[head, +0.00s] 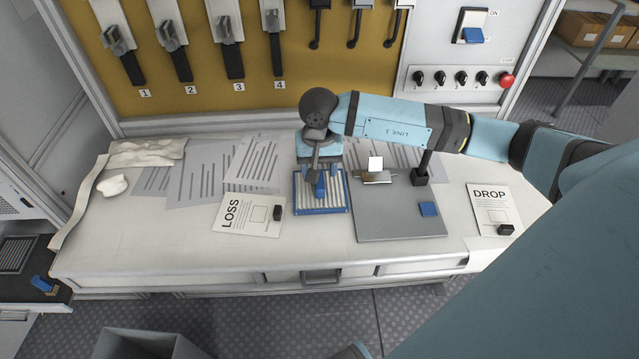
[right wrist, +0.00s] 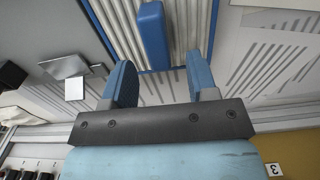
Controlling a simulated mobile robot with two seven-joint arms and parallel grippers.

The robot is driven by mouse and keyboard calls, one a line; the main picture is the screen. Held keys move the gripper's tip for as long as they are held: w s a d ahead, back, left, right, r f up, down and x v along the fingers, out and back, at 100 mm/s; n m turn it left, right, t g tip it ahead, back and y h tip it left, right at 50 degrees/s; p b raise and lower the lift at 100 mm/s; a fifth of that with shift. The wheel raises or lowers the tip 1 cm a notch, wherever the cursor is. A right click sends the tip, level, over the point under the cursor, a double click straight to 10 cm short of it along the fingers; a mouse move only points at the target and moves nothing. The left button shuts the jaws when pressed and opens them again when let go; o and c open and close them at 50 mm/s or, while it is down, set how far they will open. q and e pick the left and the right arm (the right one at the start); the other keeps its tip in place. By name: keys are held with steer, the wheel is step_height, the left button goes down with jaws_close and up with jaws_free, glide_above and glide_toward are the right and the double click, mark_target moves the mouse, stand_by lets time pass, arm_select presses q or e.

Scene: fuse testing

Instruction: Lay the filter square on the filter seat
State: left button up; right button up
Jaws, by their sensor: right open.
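A white pleated panel in a blue frame (head: 334,207), which looks like the filter square, lies flat on the bench with a blue bar handle on its top. In the right wrist view the blue bar (right wrist: 153,35) lies just beyond and between the fingertips. My right gripper (right wrist: 160,65) is open, its two blue fingers apart with nothing between them; it hovers above the panel. In the head view the right wrist partly hides the panel's back. I cannot tell for sure which thing is the filter seat; a dark ribbed plate (head: 17,253) lies at far left. My left gripper is not seen.
Bench front between LOSS card and left cloth is clear.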

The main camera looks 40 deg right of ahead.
step_height(320, 180, down, 3)
steer(key=shift+r, duration=0.15)
jaws_close()
steer(key=shift+r, duration=0.1)
